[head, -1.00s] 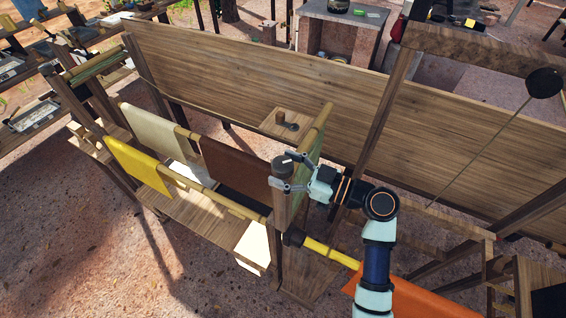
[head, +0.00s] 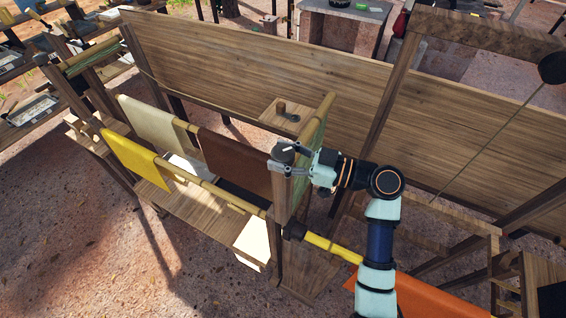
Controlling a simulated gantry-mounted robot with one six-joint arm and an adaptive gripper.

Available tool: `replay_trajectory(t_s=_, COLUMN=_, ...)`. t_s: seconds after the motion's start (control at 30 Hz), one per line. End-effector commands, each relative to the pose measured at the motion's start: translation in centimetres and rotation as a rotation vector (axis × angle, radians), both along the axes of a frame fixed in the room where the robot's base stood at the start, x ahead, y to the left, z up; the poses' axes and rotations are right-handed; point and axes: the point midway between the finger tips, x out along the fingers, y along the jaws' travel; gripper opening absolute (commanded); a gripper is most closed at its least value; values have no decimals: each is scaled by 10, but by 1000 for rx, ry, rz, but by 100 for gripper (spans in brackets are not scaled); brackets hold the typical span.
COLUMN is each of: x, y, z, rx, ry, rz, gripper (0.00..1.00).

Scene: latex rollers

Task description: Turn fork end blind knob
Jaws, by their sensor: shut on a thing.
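The fork end blind knob (head: 284,152) is a dark round knob with a pale mark on its top. It sits on top of the wooden post (head: 283,195) at the near right end of the wooden rack. My gripper (head: 286,168) reaches it from the right and is shut on it, with the fingers around its side. The lower part of the knob and the far finger are partly hidden.
Yellow (head: 128,155), cream (head: 152,122) and brown (head: 235,160) sheets hang on the rack's poles. A yellow roller (head: 325,244) with an orange sheet (head: 430,296) lies below my arm. A long wooden panel (head: 280,82) stands behind.

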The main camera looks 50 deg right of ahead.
Motion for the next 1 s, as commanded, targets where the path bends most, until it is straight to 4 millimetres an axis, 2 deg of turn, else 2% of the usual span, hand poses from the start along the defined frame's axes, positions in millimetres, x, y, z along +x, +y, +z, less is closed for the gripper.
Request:
replay_trajectory(t_s=0.03, x=1, y=-2, z=-13, rx=-5, ry=-6, rz=38, gripper=17)
replay_trajectory(t_s=0.4, x=0, y=0, z=-5, rx=-2, ry=-2, rz=329, gripper=17)
replay_trajectory(t_s=0.77, x=0, y=0, z=-1, rx=-1, ry=1, rz=353, gripper=17)
replay_trajectory(t_s=0.8, x=0, y=0, z=-1, rx=-1, ry=1, rz=353, gripper=55)
replay_trajectory(t_s=0.93, x=0, y=0, z=-1, rx=-1, ry=0, rz=352, gripper=77)
replay_trajectory(t_s=1.0, x=0, y=0, z=0, rx=-2, ry=-1, rz=352, gripper=78)
